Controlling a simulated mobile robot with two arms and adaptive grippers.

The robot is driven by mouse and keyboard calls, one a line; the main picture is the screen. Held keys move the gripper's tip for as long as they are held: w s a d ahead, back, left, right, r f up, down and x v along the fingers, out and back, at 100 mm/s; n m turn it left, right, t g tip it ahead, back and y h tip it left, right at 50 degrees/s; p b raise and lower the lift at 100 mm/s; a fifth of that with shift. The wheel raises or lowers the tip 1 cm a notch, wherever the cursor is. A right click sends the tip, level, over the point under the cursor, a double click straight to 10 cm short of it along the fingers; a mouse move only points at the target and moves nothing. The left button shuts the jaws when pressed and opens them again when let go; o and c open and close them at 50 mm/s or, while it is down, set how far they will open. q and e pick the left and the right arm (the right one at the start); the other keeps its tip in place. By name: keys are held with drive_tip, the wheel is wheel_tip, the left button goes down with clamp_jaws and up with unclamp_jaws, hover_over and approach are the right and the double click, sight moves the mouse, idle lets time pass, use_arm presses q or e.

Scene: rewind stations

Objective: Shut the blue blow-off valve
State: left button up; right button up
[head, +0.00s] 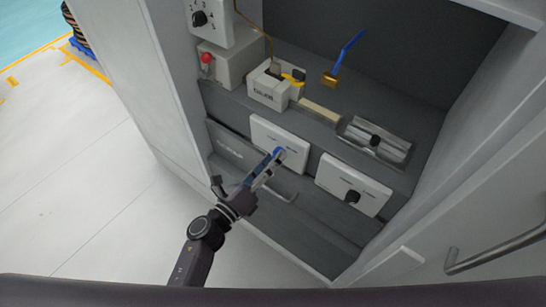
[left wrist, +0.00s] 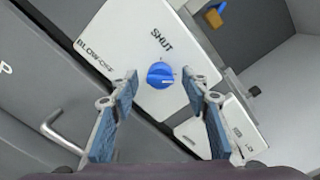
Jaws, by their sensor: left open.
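The blue blow-off valve is a round blue knob (left wrist: 160,74) on a white plate (left wrist: 132,38). The plate is lettered BLOW-OFF at its lower left and SHUT above the knob in the left wrist view. In the head view the blue knob (head: 280,152) is partly covered by my left gripper (head: 268,165). The left gripper is open, its blue-padded fingers on either side of the knob in the left wrist view (left wrist: 161,88); I see no contact. Which way the knob points is too small to tell surely. My right gripper is not in view.
Above are a blue-handled lever (head: 350,48), a box with a yellow handle (head: 292,78) and a red-topped knob (head: 206,58). A metal bar handle (head: 283,193) is below the gripper. Cabinet walls flank both sides.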

use_arm(q)
drive_tip(key=shift+w+d, duration=0.25)
drive_tip(key=shift+w, duration=0.1)
drive_tip(key=c, duration=1.1)
drive_tip(key=shift+n, duration=0.3)
drive_tip(key=shift+f+n+p, duration=0.2)
drive_tip(key=shift+n+p, duration=2)
drive_tip(key=shift+n, duration=6.5)
